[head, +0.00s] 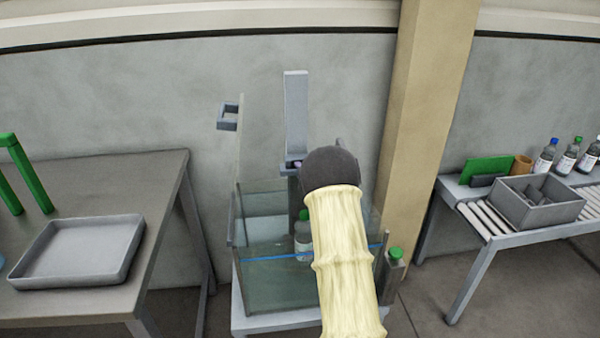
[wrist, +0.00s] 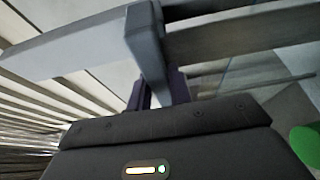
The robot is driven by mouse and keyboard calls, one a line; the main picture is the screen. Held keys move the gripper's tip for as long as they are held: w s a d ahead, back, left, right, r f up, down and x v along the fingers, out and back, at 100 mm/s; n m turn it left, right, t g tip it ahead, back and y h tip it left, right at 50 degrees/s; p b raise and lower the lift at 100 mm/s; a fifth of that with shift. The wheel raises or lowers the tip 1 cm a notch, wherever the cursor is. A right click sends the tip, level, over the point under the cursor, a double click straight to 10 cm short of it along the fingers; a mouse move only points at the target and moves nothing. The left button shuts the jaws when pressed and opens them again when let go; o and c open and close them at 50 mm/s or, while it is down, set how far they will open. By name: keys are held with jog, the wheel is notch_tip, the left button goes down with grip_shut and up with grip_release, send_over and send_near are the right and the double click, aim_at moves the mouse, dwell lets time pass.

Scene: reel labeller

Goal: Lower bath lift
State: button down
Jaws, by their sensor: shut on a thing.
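The bath is a clear glass tank (head: 262,285) on a light stand, with a blue line around it and liquid inside. A grey upright lift mast (head: 296,110) rises at its back. A bottle with a green cap (head: 303,240) is inside the tank, partly behind my arm. My gripper (wrist: 158,90) is shut on a grey lift handle (wrist: 146,40), which runs down between its dark fingers in the wrist view. In the head view my own wrist hides most of the gripper and the grip, just in front of the mast.
A table with an empty grey tray (head: 78,252) and a green stand (head: 25,172) is at left. At right a roller bench holds a grey bin (head: 538,205) and several bottles. A tan pillar (head: 425,110) stands close right of the tank.

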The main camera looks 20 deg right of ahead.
jog(key=c, duration=1.3)
grip_release()
jog(key=shift+s, duration=0.1)
jog(key=s, duration=0.5)
jog(key=s+d, duration=0.1)
jog(key=s, duration=0.5)
jog(key=s+d+b, duration=0.1)
jog(key=s, duration=0.5)
jog(key=shift+s, duration=0.15)
